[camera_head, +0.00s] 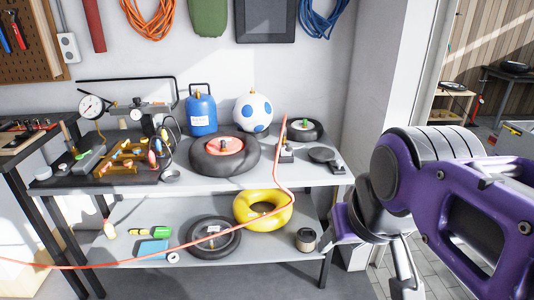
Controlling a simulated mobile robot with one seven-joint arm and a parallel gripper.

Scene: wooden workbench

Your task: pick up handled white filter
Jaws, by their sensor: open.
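I cannot pick out a handled white filter for certain. A small whitish round piece (42,172) sits at the left end of the upper shelf, and a small white-ended roll (173,258) lies on the lower shelf. Both are too small to tell for sure. My gripper (372,245) is at the right end of the bench, open, partly hidden by my purple arm, and apart from these things. No object shows in it.
The upper shelf (290,178) holds a blue canister (201,114), a spotted ball (253,111), a black tyre with a red hub (224,152) and a gauge (91,106). A yellow ring (263,220) lies below. An orange hose (284,165) crosses both shelves.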

